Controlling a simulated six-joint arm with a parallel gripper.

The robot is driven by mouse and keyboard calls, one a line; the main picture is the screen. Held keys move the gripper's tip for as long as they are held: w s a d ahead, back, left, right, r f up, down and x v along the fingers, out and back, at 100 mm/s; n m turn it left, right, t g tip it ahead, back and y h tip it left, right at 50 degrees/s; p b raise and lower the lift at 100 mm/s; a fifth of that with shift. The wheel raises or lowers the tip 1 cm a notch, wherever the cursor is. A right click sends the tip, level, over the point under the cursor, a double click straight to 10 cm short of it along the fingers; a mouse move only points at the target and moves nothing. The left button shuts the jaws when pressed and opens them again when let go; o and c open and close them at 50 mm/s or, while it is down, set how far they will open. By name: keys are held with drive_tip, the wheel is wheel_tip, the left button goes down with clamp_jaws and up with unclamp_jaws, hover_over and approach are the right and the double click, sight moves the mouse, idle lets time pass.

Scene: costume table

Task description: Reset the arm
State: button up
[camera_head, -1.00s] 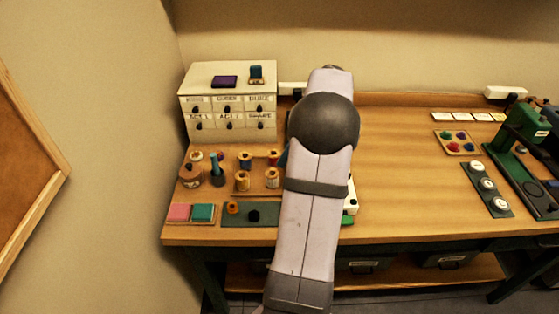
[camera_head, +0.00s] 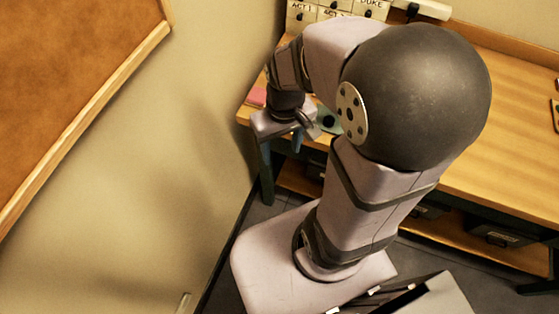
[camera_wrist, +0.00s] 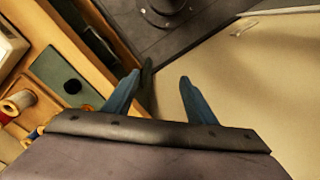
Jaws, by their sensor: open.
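My gripper (camera_head: 298,138) hangs off the front left corner of the wooden table (camera_head: 505,130), pointing down in the head view. My own arm covers much of the table there. In the wrist view my gripper (camera_wrist: 159,80) shows two blue fingers, spread apart with nothing between them. The fingers are beyond the table's edge, over the dark floor and beside the wall. A green mat with a black knob (camera_wrist: 72,86) lies on the table to the left in the wrist view.
A thread spool (camera_wrist: 18,102) stands on the table by the green mat. The labelled drawer box (camera_head: 330,14) is at the back, partly cut off. A corkboard (camera_head: 70,80) hangs on the close left wall.

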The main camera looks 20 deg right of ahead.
drive_tip(key=s+a, duration=0.1)
drive_tip(key=s+f, duration=0.1)
drive_tip(key=s, duration=0.1)
drive_tip(key=shift+a, duration=0.4)
drive_tip(key=shift+f, duration=0.1)
wheel_tip(320, 180, down, 9)
drive_tip(key=b, duration=0.9)
drive_tip(key=shift+f, duration=0.15)
drive_tip(key=shift+f+b, duration=0.1)
drive_tip(key=shift+b, duration=0.25)
wheel_tip(320, 180, down, 25)
drive_tip(key=b, duration=2.4)
drive_tip(key=shift+b, duration=0.4)
